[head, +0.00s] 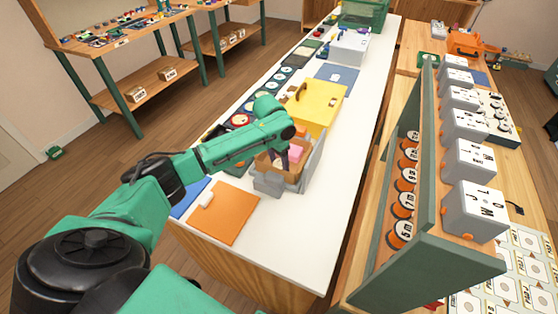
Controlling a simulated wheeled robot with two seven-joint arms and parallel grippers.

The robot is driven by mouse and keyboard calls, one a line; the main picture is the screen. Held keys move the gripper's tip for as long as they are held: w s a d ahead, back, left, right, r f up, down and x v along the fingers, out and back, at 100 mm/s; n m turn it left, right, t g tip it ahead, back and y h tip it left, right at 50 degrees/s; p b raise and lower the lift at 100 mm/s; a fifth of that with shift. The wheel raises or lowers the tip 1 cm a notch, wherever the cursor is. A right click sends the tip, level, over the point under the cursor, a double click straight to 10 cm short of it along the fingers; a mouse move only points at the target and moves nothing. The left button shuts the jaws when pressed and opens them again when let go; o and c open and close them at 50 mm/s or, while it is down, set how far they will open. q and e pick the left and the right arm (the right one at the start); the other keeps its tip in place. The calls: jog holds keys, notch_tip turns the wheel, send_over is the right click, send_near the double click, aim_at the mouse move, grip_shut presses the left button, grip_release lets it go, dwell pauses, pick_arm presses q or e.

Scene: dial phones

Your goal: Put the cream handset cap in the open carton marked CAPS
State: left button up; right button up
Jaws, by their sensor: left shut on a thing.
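A pink item (295,153) shows at the carton, close beside the gripper. No CAPS marking is readable from here. A small whitish piece (206,200) lies on the orange mat (230,217) in front; I cannot tell what it is. I cannot make out the cream handset cap for certain. My right gripper is not in view.
Grey bins (268,184) stand against the carton. A yellow case (316,106) stands just behind it. A green rack (425,165) with white boxes and orange-rimmed dials runs along the right bench. The white bench's front right part (290,235) is clear.

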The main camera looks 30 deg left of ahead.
pick_arm(q)
jog(key=o, duration=1.3)
jog(key=shift+o, duration=0.2)
notch_tip(320, 180, up, 12)
jog(key=s, duration=0.1)
jog(key=shift+s+a+b, duration=0.3)
jog(key=shift+b, duration=0.1)
